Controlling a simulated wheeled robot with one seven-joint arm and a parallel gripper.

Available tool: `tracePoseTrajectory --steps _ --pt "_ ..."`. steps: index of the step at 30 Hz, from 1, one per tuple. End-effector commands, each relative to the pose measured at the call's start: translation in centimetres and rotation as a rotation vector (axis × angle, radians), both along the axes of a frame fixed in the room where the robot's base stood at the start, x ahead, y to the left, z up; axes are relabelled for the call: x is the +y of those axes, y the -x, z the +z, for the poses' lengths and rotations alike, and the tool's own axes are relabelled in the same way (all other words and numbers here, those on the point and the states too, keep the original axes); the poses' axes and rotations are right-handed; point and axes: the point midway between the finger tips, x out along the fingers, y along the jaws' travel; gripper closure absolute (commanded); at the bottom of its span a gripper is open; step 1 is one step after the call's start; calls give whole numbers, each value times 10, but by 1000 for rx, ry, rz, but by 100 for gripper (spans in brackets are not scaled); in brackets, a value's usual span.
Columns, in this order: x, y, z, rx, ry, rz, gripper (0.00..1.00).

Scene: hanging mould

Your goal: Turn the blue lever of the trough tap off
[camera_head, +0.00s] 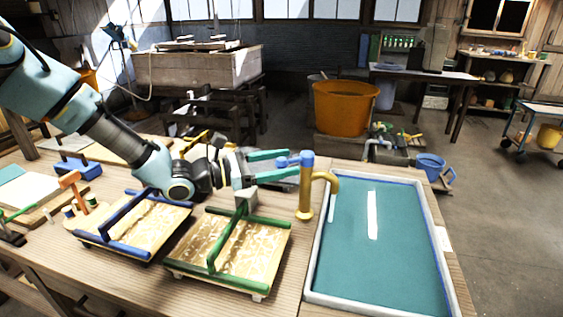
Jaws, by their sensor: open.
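The trough tap (305,200) is a brass post with a curved spout, standing at the left edge of the trough (314,278). Its blue lever (291,160) sits on top and points left, toward my gripper. My gripper (286,165) has two teal fingers, one above the other in the picture, and is open. The lever's end lies close to the fingertips, apparently between them. I cannot tell whether either finger touches it. The spout curves right over the trough, which holds flat teal water with a bright reflection.
A mould with a green frame (212,254) lies below my gripper, and one with a blue frame (112,245) lies left of it. An orange tub (342,107) stands behind the table. A blue bucket (430,166) is beyond the trough's far right corner.

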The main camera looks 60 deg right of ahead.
Motion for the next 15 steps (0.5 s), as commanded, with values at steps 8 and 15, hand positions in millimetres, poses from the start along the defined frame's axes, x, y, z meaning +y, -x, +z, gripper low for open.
tracePoseTrajectory --steps 8,15 --pt "0 0 0 0 0 0 54" --pt "0 0 0 0 0 0 81"
